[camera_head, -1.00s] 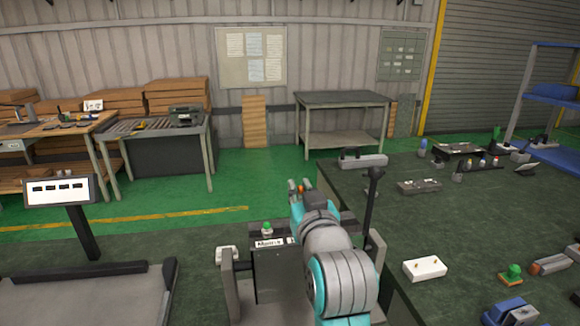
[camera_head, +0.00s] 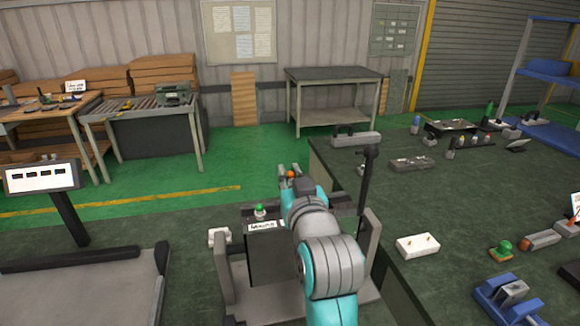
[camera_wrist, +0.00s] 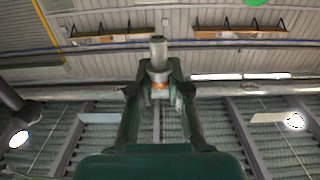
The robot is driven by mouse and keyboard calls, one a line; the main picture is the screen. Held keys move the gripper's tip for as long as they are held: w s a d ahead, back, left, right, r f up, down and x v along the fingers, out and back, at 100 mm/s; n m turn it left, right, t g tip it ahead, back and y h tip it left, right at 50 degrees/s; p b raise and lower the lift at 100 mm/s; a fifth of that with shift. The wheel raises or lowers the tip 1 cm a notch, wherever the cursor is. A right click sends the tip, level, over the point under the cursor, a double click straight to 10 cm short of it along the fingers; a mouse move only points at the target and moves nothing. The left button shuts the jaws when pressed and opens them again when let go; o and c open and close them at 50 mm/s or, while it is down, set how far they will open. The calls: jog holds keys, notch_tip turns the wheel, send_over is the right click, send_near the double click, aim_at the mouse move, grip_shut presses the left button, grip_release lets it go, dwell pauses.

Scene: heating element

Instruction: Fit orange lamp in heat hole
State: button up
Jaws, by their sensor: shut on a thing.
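My gripper (camera_head: 288,173) is shut on the orange lamp (camera_head: 291,174), held up beyond my arm in the head view. In the wrist view the lamp (camera_wrist: 158,62) stands between the two fingers (camera_wrist: 157,95), with a pale cylindrical part and an orange glowing band. Behind it are only walls and roof beams. I cannot pick out the heat hole in either view.
A box with a label and a green button (camera_head: 260,211) stands just left of my arm. A large dark table (camera_head: 470,220) on the right bears a white block (camera_head: 418,245), a green button (camera_head: 502,248) and other parts. Green floor lies open ahead, before a grey table (camera_head: 332,76).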

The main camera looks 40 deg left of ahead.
jog(key=shift+f, duration=1.7)
jog(key=shift+f, duration=1.8)
jog(key=o, duration=0.8)
jog(key=shift+o, duration=0.2)
jog(key=shift+d, duration=0.1)
jog(key=v, duration=1.2)
